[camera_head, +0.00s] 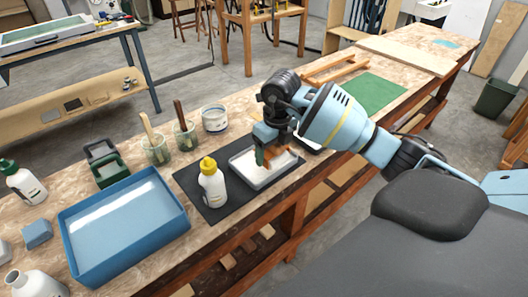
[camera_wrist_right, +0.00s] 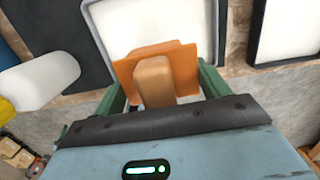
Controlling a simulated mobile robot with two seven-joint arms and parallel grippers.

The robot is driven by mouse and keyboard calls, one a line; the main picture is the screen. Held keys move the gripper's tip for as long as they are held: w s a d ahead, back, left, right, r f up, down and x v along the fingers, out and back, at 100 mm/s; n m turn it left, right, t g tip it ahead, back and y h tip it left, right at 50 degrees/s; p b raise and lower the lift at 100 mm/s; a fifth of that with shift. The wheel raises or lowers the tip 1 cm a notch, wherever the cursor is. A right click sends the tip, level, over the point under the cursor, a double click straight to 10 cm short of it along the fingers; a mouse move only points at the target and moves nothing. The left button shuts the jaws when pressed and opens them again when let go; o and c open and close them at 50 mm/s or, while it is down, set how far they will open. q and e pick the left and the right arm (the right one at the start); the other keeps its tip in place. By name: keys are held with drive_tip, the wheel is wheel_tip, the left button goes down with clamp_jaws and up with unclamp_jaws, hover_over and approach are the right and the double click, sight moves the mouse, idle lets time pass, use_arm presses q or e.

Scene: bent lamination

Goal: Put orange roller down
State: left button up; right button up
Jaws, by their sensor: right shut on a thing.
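My right gripper (camera_head: 268,155) is shut on the orange roller (camera_wrist_right: 155,65), low over the white tray (camera_head: 247,172) on the dark mat. In the right wrist view the roller, an orange plate with a tan wooden block-like handle (camera_wrist_right: 155,82), sits between the green fingers. The white tray (camera_wrist_right: 105,20) lies just beyond and below it there. In the head view the gripper mostly hides the roller. I cannot tell whether the roller touches the tray. My left gripper is not in view.
A white bottle with a yellow cap (camera_head: 212,186) stands on the dark mat (camera_head: 190,178), left of the tray. Glass jars with brushes (camera_head: 155,150), a white tub (camera_head: 215,119) and a large blue tray (camera_head: 120,225) are further left. A green mat (camera_head: 378,93) lies beyond my arm.

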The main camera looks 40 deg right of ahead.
drive_tip(key=w, duration=0.3)
drive_tip(key=shift+a+f, duration=0.1)
drive_tip(key=shift+f, duration=0.05)
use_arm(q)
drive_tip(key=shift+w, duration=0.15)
use_arm(e)
drive_tip(key=shift+w, duration=0.1)
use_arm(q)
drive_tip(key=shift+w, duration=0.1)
use_arm(e)
drive_tip(key=shift+w, duration=0.25)
wheel_tip(320, 180, down, 4)
drive_tip(key=shift+r, duration=0.2)
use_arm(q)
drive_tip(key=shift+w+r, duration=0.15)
